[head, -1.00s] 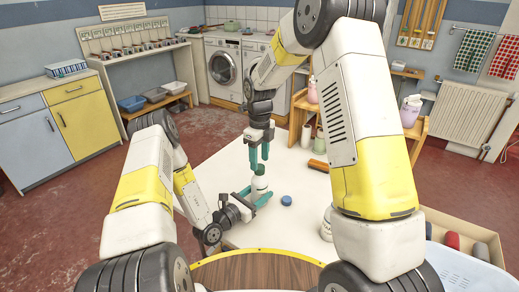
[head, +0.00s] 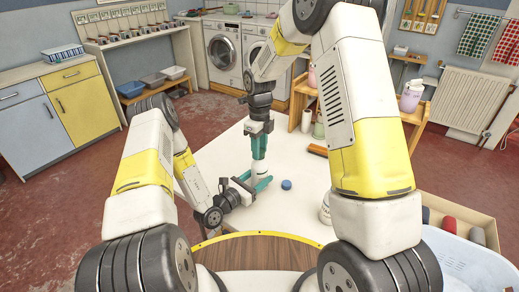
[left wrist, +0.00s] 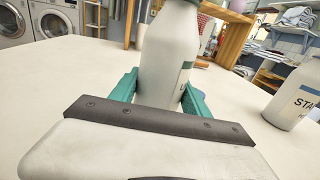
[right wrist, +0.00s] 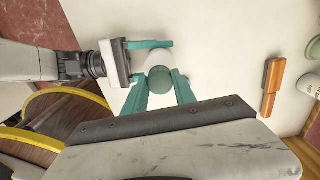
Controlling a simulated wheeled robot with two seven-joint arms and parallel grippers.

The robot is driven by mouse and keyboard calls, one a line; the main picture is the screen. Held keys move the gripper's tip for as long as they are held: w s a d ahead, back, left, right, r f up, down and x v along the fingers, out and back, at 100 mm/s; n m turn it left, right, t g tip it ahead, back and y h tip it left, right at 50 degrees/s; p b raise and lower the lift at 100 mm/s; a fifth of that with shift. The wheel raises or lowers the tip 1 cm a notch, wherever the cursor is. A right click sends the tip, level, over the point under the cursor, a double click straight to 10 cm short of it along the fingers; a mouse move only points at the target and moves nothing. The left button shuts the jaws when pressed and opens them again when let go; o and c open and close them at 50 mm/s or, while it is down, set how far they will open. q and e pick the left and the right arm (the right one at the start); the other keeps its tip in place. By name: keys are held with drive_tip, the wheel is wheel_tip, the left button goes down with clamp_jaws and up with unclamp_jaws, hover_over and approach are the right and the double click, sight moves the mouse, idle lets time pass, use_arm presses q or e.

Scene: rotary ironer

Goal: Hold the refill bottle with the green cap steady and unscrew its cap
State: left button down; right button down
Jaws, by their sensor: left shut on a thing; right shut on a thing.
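The white refill bottle (left wrist: 168,55) stands upright on the white table (head: 300,207). My left gripper (head: 258,184) comes in low from the side and is shut around the bottle's body; its teal fingers show on both sides in the left wrist view. My right gripper (head: 259,152) points straight down from above and is shut on the green cap (right wrist: 170,82) at the bottle's top. The cap is hidden by the fingers in the head view. In the right wrist view it sits between the teal fingers, over the white bottle.
A loose blue cap (head: 286,184) lies on the table to the right of the bottle. Another white bottle (left wrist: 297,97) stands nearer the table's right side. An orange-brown brush-like thing (right wrist: 272,85) lies farther back. A light-blue basket (head: 462,262) is at the lower right.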

drive_tip(key=n, duration=2.8)
drive_tip(key=shift+r, duration=0.1)
drive_tip(key=n, duration=0.7)
drive_tip(key=shift+n, duration=0.3)
drive_tip(key=n, duration=1.8)
drive_tip(key=shift+r, duration=0.1)
